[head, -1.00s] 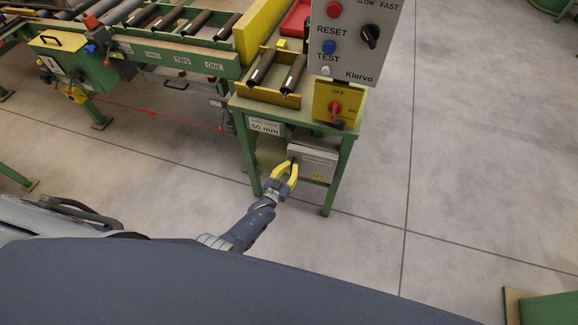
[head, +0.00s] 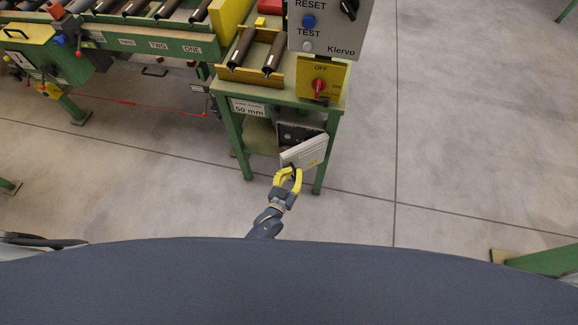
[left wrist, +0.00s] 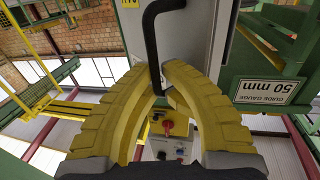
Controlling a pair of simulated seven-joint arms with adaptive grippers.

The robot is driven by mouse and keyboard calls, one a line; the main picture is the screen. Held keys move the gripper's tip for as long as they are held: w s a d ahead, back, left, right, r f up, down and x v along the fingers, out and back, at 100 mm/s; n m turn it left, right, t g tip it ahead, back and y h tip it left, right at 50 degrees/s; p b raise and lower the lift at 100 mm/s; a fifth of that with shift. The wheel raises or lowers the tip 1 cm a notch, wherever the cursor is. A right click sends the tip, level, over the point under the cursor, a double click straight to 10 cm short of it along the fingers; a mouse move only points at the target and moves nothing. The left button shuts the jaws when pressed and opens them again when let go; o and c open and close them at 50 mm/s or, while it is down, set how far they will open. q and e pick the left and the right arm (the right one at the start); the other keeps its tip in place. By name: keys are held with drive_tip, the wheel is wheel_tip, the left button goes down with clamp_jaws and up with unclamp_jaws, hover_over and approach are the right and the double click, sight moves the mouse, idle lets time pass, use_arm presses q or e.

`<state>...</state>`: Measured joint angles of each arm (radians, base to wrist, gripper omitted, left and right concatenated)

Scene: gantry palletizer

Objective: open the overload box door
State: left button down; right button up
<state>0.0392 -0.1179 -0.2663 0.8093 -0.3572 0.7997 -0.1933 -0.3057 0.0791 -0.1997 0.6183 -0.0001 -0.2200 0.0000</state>
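The overload box (head: 290,131) hangs under the green control stand, and part of its dark inside shows. Its light grey door (head: 305,151) is swung partly open toward me, tilted in the head view. The door's grey face also shows in the left wrist view (left wrist: 205,35). My left gripper (head: 292,172), with yellow fingers, is at the door's near edge. In the left wrist view its fingertips (left wrist: 160,78) are closed around the black door handle (left wrist: 152,40). My right gripper is in neither view.
Above the box are a yellow switch plate with a red knob (head: 319,86) and a grey control panel (head: 330,35). The stand's green leg (head: 326,160) is close to the door's right. Open floor (head: 460,130) lies to the right.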

use_arm(q)
drive_tip(key=shift+s+d, duration=0.35)
drive_tip(key=shift+d, duration=0.15)
drive_tip(key=c, duration=1.5)
unclamp_jaws()
drive_tip(key=v, duration=1.2)
drive_tip(key=shift+s+a, duration=0.1)
